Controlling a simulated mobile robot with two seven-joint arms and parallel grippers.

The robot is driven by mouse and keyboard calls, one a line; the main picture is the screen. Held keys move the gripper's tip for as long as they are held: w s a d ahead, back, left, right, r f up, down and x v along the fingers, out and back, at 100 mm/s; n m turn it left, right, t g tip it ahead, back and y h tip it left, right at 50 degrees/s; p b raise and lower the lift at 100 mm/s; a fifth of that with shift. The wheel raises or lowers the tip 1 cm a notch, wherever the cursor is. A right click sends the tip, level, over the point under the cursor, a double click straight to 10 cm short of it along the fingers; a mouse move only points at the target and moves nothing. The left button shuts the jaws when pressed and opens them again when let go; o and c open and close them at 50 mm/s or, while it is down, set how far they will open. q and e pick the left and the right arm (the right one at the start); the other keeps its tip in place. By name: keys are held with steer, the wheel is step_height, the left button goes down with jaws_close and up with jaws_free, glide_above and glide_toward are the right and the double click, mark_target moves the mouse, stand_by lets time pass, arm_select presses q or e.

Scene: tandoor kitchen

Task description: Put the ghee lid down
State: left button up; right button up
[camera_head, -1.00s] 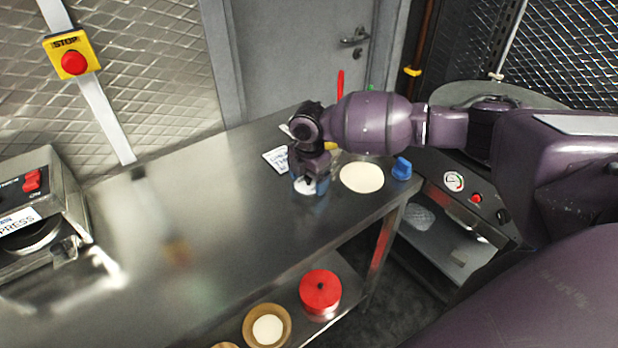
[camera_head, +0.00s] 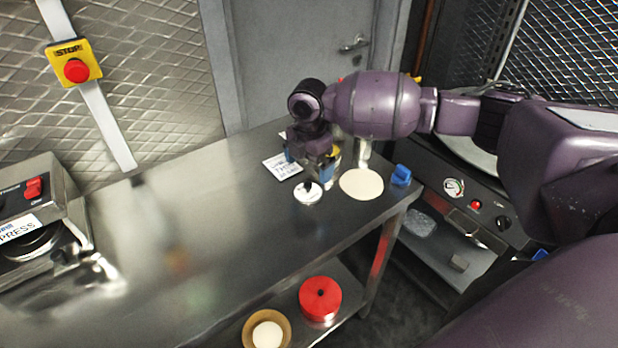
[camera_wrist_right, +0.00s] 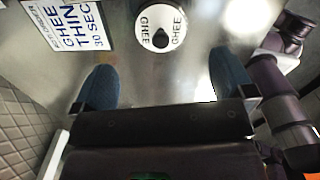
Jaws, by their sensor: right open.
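The ghee lid (camera_head: 308,193) is a white disc with a dark knob, lying flat on the steel table (camera_head: 235,215). It also shows in the right wrist view (camera_wrist_right: 161,25), with GHEE printed on it. My right gripper (camera_head: 318,172) is just behind and above the lid in the head view. In the right wrist view its two blue fingertips (camera_wrist_right: 165,85) are spread wide with nothing between them, and the lid lies beyond them, apart. My left gripper is in neither view.
A pale flat round (camera_head: 361,184) and a blue object (camera_head: 401,175) lie right of the lid. A printed card (camera_head: 281,166) lies behind it. A press (camera_head: 35,215) stands at the left. A red container (camera_head: 320,298) is on the lower shelf. The table's middle is clear.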

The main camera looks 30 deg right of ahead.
mark_target(309, 183)
steer(key=shift+r, duration=2.55)
steer(key=shift+s+f, duration=0.1)
